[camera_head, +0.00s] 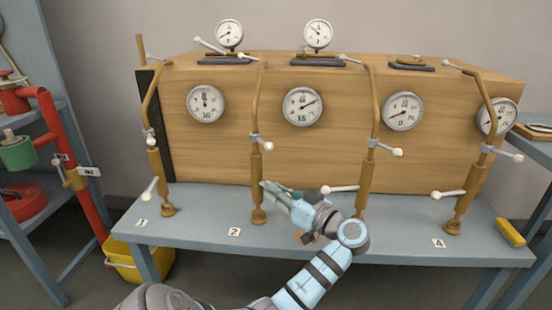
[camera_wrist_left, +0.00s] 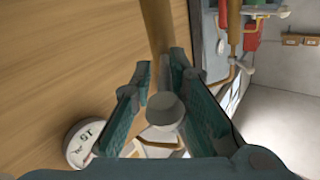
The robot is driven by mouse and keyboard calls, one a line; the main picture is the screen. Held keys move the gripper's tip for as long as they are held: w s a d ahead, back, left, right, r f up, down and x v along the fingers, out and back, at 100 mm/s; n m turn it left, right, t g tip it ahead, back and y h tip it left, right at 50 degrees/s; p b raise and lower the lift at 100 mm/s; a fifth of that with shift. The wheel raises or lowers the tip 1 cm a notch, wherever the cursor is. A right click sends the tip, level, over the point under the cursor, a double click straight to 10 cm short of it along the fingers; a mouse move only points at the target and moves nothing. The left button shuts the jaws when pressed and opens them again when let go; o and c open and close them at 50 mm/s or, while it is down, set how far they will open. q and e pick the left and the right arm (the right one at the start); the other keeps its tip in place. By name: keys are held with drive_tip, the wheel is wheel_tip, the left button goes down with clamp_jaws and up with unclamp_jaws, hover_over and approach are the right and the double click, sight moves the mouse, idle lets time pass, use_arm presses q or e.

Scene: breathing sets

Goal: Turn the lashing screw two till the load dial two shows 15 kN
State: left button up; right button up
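Lashing screw two (camera_head: 257,170) is a brown upright rod with a turnbuckle body, behind the tag "2". Its upper pale lever (camera_head: 262,142) sticks out to the right. My left gripper (camera_head: 272,190) is at the screw's lower part and covers its lower handle. My right gripper is not in view.
Similar screws stand at tag 1 (camera_head: 141,222), at the third place (camera_head: 367,185), partly behind my arm, and at tag 4 (camera_head: 438,243). Their handles stick out over the grey bench (camera_head: 200,210). A yellow block (camera_head: 510,232) lies at the bench's right end.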

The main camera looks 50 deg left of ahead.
use_arm(q)
drive_tip(key=shift+o, duration=1.4)
drive_tip(key=shift+w+a+r, duration=0.1)
drive_tip(key=shift+w+r, duration=0.15)
drive_tip(key=shift+r, duration=0.05)
drive_tip(key=shift+s, duration=0.1)
drive_tip(key=shift+s+a, duration=0.1)
drive_tip(key=shift+s, duration=0.05)
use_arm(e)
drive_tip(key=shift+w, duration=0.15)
use_arm(q)
drive_tip(key=shift+s, duration=0.15)
drive_tip(key=shift+d+f, duration=0.1)
drive_tip(key=shift+d, duration=0.4)
drive_tip(key=w+d, duration=0.1)
drive_tip(key=d, duration=0.5)
drive_tip(key=shift+d, duration=0.35)
drive_tip(key=shift+w, duration=0.1)
